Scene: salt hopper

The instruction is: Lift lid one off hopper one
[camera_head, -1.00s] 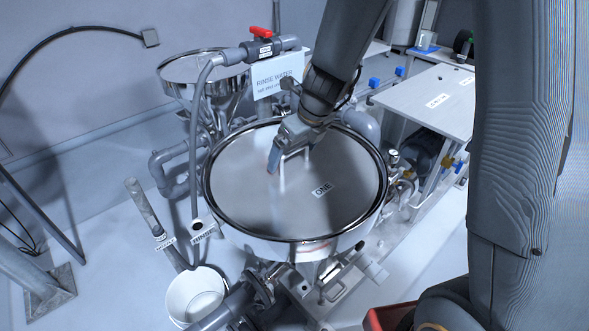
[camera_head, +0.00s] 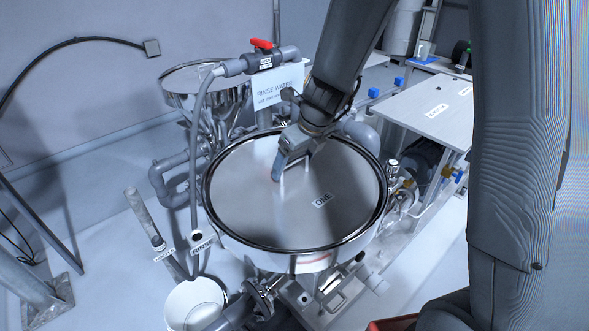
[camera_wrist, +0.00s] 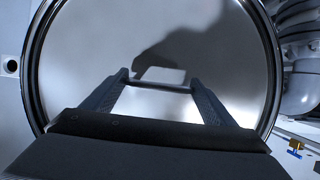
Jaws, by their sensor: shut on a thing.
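Lid one (camera_head: 255,212) is a round, flat grey metal plate with a "ONE" label. It lies inside the dark-edged rim of hopper one (camera_head: 300,262), a wide steel vessel. I see no clear gap between lid and rim. My gripper (camera_head: 290,168) reaches down from above and is shut on the lid's handle near its middle. In the wrist view, my fingers (camera_wrist: 159,80) stand at both ends of the thin handle bar (camera_wrist: 160,87), and the lid (camera_wrist: 90,60) fills most of the picture. My fingers partly hide the handle in the head view.
A rinse hose with a red valve (camera_head: 261,44) and a sign (camera_head: 278,85) stand behind the hopper. A second steel hopper (camera_head: 195,80) is at the back left. A white bucket (camera_head: 193,300) is on the floor at front left. A grey-topped table (camera_head: 430,105) stands at the right.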

